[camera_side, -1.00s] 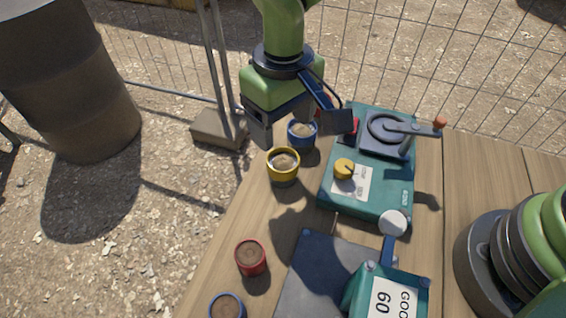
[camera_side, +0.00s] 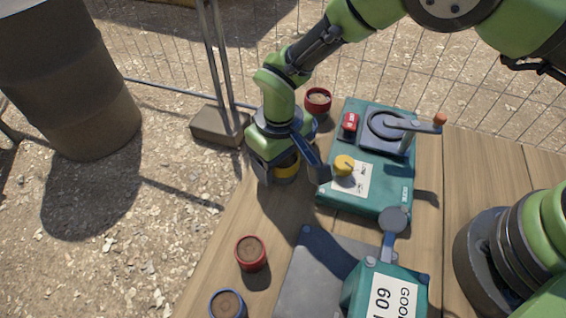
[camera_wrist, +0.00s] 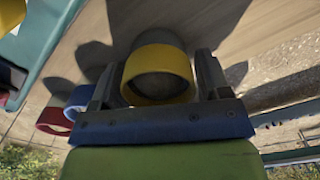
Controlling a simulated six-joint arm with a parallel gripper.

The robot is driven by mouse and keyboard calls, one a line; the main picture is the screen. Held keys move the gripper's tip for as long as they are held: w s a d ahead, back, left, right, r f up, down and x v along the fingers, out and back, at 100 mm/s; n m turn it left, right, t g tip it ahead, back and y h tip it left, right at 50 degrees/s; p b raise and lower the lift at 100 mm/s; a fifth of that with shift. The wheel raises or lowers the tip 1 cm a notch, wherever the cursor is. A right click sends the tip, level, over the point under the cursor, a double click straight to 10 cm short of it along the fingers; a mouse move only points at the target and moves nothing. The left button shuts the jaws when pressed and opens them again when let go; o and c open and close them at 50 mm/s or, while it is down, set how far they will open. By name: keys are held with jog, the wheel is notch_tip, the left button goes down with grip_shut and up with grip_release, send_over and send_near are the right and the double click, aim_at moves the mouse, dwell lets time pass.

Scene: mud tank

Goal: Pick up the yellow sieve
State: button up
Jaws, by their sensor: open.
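The yellow sieve (camera_side: 286,173), a round cup with a yellow band, stands on the wooden table, partly hidden by my gripper (camera_side: 292,177) in the side view. My gripper is low over it, with one finger on each side. In the wrist view the sieve (camera_wrist: 158,88) sits between the two open fingers of my gripper (camera_wrist: 158,75), with a small gap visible toward the right finger. Whether the left finger touches it is hard to tell.
The teal crank machine (camera_side: 380,190) is close on the right. Another red cup (camera_side: 251,253) and a blue-rimmed cup (camera_side: 227,305) stand in front.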

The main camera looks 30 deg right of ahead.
jog(key=c, duration=0.7)
